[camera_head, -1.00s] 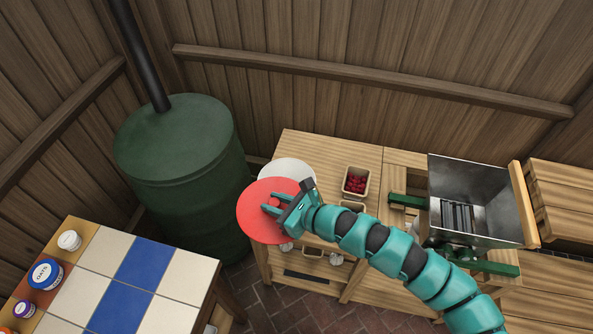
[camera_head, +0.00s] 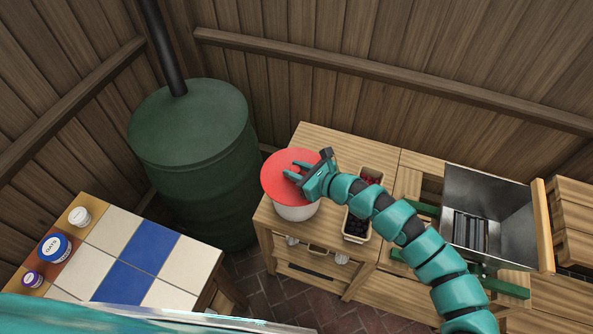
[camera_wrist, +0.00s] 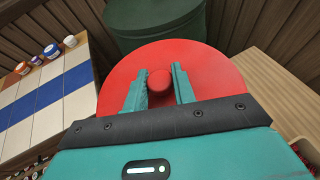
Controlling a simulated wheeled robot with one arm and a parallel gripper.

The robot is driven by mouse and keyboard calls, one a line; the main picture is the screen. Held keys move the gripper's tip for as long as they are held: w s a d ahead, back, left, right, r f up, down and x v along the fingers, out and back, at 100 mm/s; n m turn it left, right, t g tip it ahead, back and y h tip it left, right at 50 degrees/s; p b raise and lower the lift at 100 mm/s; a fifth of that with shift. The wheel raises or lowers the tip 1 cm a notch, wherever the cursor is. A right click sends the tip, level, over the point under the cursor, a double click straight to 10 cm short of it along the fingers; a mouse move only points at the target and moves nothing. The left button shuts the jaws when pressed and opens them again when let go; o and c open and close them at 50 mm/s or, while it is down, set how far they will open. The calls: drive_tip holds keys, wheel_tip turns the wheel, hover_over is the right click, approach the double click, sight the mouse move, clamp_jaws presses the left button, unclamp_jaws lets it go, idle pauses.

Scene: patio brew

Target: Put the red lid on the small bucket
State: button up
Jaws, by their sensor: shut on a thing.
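The round red lid (camera_head: 274,184) is over the small white bucket (camera_head: 297,213) on the wooden bench. It hides the bucket's opening, and only the bucket's front side shows below it. I cannot tell whether the lid rests on the rim or hovers just above it. My gripper (camera_head: 292,171) is shut on the lid's red knob. In the wrist view the knob (camera_wrist: 159,83) sits between the two teal fingers of my gripper (camera_wrist: 158,76), and the lid (camera_wrist: 215,75) looks about level. The bucket is hidden there.
Small bins with red (camera_head: 370,177) and dark contents (camera_head: 355,226) stand right of the bucket. A metal grain mill (camera_head: 488,205) is farther right. A green barrel (camera_head: 190,130) stands behind left. A tiled table (camera_head: 130,245) with several jars is at the left.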

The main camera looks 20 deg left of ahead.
drive_tip(key=w+a+f+p, duration=0.1)
drive_tip(key=w+a+f, duration=0.1)
drive_tip(key=w+f, duration=0.4)
drive_tip(key=shift+f, duration=1.8)
drive_tip(key=o, duration=1)
drive_tip(key=b+v, duration=0.4)
drive_tip(key=v, duration=0.8)
